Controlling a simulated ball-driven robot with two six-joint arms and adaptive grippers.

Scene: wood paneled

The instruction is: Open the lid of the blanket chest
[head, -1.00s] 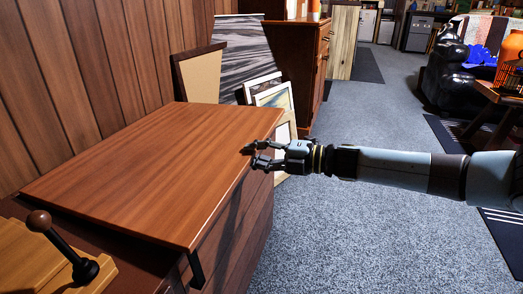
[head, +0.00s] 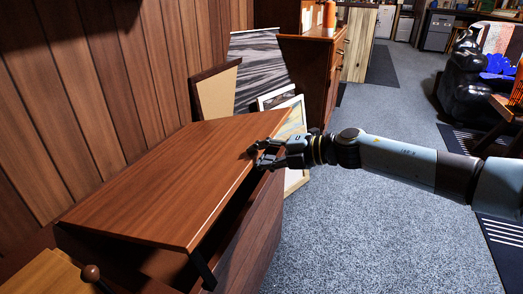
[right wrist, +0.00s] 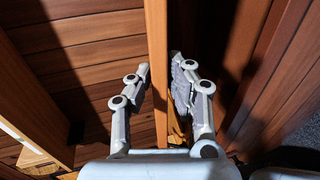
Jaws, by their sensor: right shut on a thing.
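The blanket chest (head: 247,240) stands against the panelled wall, its reddish-brown wooden lid (head: 170,185) tilted up. A dark gap shows between the lid's front edge and the chest front. My right gripper (head: 257,157) is at the front edge of the lid, toward its far corner, with one finger above and one below. In the right wrist view the lid's edge (right wrist: 156,60) runs between the two fingers of the right gripper (right wrist: 160,75), which is shut on it. A dark metal stay (head: 203,268) shows under the lid's near end. My left gripper is not in view.
A light wooden box (head: 45,275) with a knobbed lever (head: 91,272) is at the lower left. Framed pictures (head: 290,105) lean beyond the chest, beside a wooden cabinet (head: 318,75). The carpet (head: 350,235) right of the chest is clear.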

